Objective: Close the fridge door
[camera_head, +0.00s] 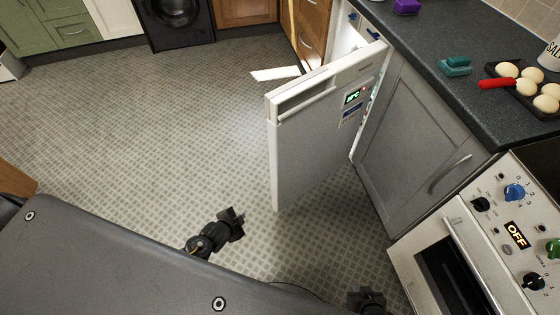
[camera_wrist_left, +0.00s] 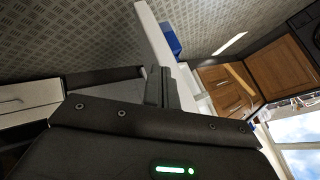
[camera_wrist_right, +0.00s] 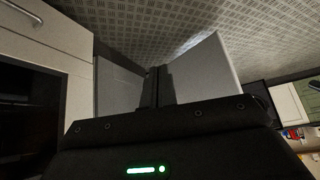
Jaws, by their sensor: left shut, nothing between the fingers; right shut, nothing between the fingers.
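The fridge door (camera_head: 318,128) is white with a small green display. It stands wide open, swung out from under the counter into the room, and the lit fridge interior (camera_head: 347,38) shows behind it. The door also shows in the left wrist view (camera_wrist_left: 157,45) and the right wrist view (camera_wrist_right: 205,72). My left gripper (camera_head: 240,215) is shut and empty, low in front of the door and apart from it. My right gripper (camera_head: 368,294) is shut and empty near the bottom edge, beside the oven and apart from the door. Its fingers (camera_wrist_right: 157,88) show in the right wrist view.
A grey cabinet (camera_head: 415,145) stands right of the fridge, then a white oven (camera_head: 450,265) with knobs. The dark counter (camera_head: 425,55) holds a tray of eggs (camera_head: 530,92) with a red handle. A washing machine (camera_head: 178,22) stands at the back. The floor left of the door is clear.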

